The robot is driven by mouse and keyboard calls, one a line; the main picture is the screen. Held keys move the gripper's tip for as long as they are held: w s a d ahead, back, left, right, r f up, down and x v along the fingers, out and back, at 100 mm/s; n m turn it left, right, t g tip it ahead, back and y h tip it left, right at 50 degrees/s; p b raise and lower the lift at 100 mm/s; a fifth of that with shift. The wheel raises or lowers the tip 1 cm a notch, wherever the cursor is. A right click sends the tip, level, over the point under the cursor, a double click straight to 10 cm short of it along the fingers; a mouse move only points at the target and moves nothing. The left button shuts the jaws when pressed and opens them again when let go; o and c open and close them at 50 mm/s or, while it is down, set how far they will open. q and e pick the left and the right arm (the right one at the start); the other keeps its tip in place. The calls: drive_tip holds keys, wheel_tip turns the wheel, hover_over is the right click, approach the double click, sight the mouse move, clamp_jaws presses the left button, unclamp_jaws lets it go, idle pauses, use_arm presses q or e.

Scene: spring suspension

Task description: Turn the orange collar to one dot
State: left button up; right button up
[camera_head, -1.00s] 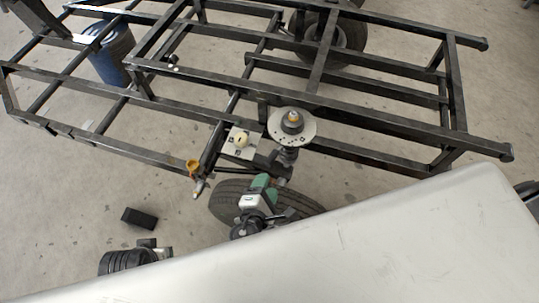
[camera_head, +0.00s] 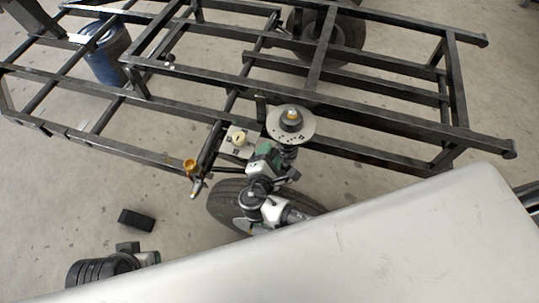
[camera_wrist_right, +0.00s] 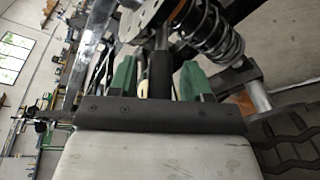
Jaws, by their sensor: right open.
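My right gripper (camera_head: 268,156) is in front of the suspension strut (camera_head: 289,152), below its round dotted plate (camera_head: 291,124). In the right wrist view its two green fingers (camera_wrist_right: 158,78) stand apart, with a dark upright post and a pale strip between them. The dark coil spring (camera_wrist_right: 208,32) is above and right of the fingers there. A small orange piece (camera_wrist_right: 243,102) shows beside the right finger, partly hidden; I cannot tell whether it is the collar. My left gripper is not clearly visible.
The black tube frame (camera_head: 395,118) spans the view around the strut. A tyre (camera_head: 225,203) lies below my right gripper. An orange cup-shaped part (camera_head: 190,164) is on the frame's near corner. A black box (camera_head: 137,219) lies on open floor.

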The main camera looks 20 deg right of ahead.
drive_tip(key=shift+c, duration=0.5)
clamp_jaws()
